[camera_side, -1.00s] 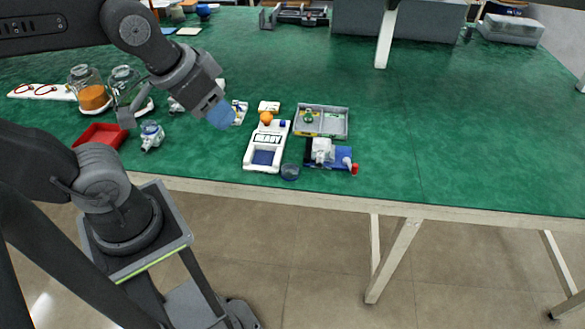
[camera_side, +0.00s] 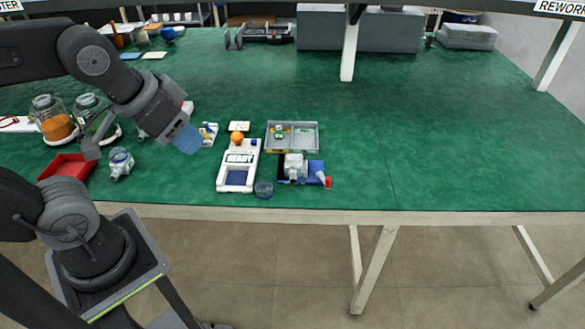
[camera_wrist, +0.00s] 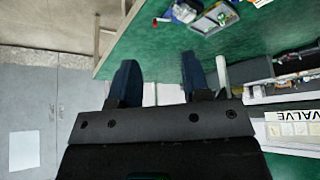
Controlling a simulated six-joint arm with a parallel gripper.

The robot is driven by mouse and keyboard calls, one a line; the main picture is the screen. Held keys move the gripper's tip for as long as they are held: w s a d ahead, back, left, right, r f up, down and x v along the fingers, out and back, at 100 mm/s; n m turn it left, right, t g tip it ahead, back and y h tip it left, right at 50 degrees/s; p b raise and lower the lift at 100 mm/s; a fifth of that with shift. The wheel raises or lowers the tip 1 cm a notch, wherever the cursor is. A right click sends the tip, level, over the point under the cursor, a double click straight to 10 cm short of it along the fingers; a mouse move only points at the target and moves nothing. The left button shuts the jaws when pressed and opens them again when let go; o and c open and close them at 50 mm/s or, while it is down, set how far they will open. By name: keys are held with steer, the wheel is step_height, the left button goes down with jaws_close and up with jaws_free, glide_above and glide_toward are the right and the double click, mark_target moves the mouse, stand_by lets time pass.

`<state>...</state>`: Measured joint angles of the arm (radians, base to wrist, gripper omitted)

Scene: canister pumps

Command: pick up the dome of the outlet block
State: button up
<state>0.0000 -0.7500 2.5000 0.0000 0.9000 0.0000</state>
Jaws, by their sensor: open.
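A small grey-white fitting with a clear bluish rounded top (camera_side: 120,163) stands at the left of the green table, right of a red tray. A dark blue, see-through round cup or dome (camera_side: 263,189) sits near the front edge. A white pump-like block (camera_side: 294,166) stands on a blue base right of it. I cannot tell for sure which of these is the outlet block's dome. My gripper (camera_side: 188,139) is above the table between the fitting and the white READY tray. In the wrist view my gripper (camera_wrist: 160,82) is open, with nothing between its blue fingers.
The red tray (camera_side: 68,167) and glass jars (camera_side: 88,106) stand at left. The READY tray (camera_side: 239,177), an orange ball (camera_side: 236,138) and a grey parts tray (camera_side: 292,150) are in the middle. The table's right side is clear.

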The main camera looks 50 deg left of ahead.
stand_by(0.3)
steer(key=o, duration=0.8)
steer(key=w+f+m+g+y, duration=0.25)
steer(key=w+f+m, duration=0.35)
steer(key=w+m, duration=0.45)
steer(key=m+g+y, duration=0.2)
steer(key=m+g, duration=0.1)
steer(key=m, duration=0.5)
glide_above(264, 186)
steer(key=d, duration=0.3)
steer(key=f, duration=2)
steer(key=shift+d+f, duration=0.1)
steer(key=shift+d, duration=0.1)
steer(key=shift+a+x, duration=0.25)
steer(key=shift+x, duration=1.1)
steer(key=shift+a+x, duration=0.2)
steer(key=shift+x, duration=1.15)
